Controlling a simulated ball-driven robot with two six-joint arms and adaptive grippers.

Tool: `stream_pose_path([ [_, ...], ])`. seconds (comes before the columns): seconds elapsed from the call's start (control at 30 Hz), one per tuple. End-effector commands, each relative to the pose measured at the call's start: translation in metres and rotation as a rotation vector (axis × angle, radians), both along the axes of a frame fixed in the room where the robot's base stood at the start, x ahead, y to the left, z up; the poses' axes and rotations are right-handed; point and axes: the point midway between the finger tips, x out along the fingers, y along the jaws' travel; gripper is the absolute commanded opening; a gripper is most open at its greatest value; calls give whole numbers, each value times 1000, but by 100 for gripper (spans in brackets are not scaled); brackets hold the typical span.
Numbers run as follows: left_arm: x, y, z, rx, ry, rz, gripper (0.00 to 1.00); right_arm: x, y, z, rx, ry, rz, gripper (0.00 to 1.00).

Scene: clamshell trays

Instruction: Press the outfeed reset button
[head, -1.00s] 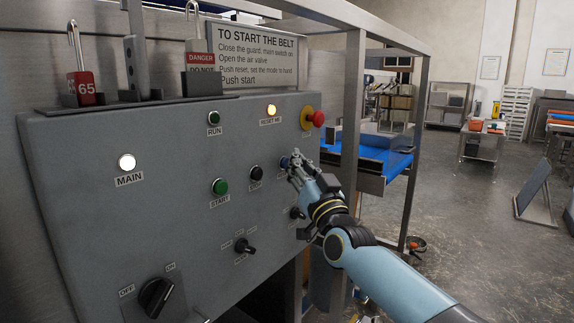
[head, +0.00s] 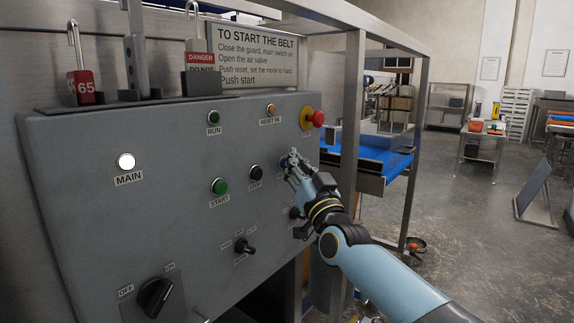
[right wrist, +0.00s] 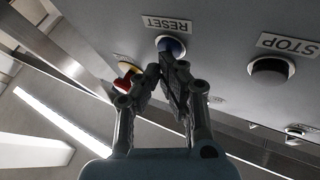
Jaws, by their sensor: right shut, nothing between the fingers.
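The blue reset button (right wrist: 170,45) sits beside its RESET label (right wrist: 166,24), which reads upside down in the right wrist view. My right gripper (right wrist: 166,70) is shut and empty, with its fingertips at the button and covering part of it. I cannot tell whether they press on it. In the head view, my right gripper (head: 291,162) reaches the right part of the grey control panel (head: 110,220) and mostly hides the button. The RESET ME lamp (head: 271,110) is unlit orange. My left gripper is not in view.
The black stop button (head: 256,172) and green start button (head: 220,186) lie left of my gripper. The red emergency stop (head: 317,118) is above right. Selector knobs (head: 245,246) sit lower. The MAIN lamp (head: 126,161) is lit white. A metal frame post (head: 352,110) stands right.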

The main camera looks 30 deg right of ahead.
Motion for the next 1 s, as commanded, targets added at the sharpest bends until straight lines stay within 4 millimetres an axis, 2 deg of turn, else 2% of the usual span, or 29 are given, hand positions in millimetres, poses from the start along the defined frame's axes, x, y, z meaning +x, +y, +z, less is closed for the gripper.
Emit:
stream_pose_path([
  [0.27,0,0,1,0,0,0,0,-1,-1,1,0,0,0,0],
  [0.6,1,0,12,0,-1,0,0,-15,-6,1,-1,0,0,0],
  [1.0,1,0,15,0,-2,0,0,-20,-9,1,-1,1,0,0],
])
